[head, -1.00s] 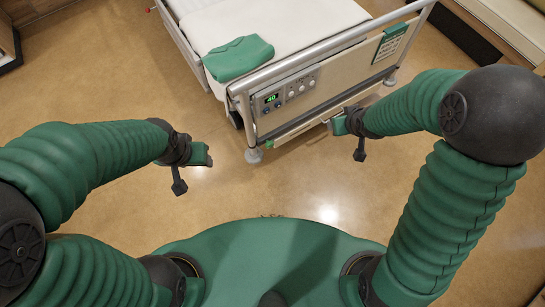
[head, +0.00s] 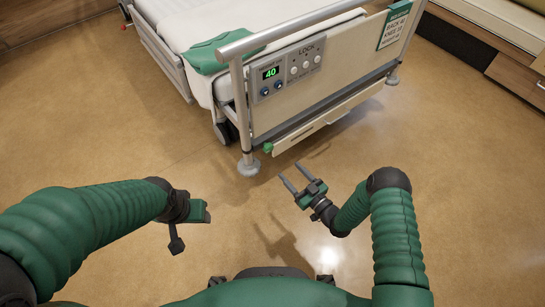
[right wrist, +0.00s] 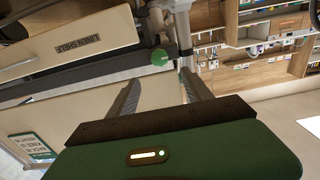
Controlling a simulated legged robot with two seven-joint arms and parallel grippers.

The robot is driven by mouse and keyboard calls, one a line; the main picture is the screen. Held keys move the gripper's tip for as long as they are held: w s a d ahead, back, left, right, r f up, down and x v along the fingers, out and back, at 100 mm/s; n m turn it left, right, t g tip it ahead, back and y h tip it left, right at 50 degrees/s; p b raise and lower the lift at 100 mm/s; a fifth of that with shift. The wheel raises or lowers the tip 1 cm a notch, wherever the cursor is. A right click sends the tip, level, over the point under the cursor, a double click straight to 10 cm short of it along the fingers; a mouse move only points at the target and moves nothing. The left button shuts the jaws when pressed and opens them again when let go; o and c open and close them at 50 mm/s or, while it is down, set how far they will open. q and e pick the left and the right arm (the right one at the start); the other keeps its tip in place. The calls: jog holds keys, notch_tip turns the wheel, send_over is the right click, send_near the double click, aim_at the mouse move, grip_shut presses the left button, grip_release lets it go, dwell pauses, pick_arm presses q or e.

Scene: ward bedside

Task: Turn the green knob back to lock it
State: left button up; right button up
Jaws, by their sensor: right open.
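The green knob (head: 268,148) is small and round, at the left end of the low shelf front at the foot of the bed. It also shows in the right wrist view (right wrist: 160,58), just beyond the gap between the fingertips. My right gripper (head: 289,173) is open and empty, its two fingers pointing toward the knob with a gap of floor between in the head view. My left gripper (head: 201,212) is at the lower left, away from the bed; its fingers cannot be made out.
The bed's footboard (head: 345,75) carries a control panel (head: 287,72) reading 40 and a green sign (head: 395,25). The linen shelf (head: 325,125) is below it. A bed foot (head: 248,166) stands left of the knob. The floor (head: 110,135) between me and the bed is clear.

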aim_at(270, 149)
jog(key=b+x, duration=0.2)
jog(key=x, duration=0.3)
jog(key=b+x, duration=0.3)
jog(key=x, duration=0.3)
jog(key=shift+w+a+f, duration=0.1)
jog(key=shift+w+f, duration=0.05)
jog(key=shift+f, duration=0.05)
jog(key=shift+w+a+r, duration=0.1)
jog(key=shift+w+a, duration=0.05)
jog(key=shift+w, duration=0.05)
grip_shut()
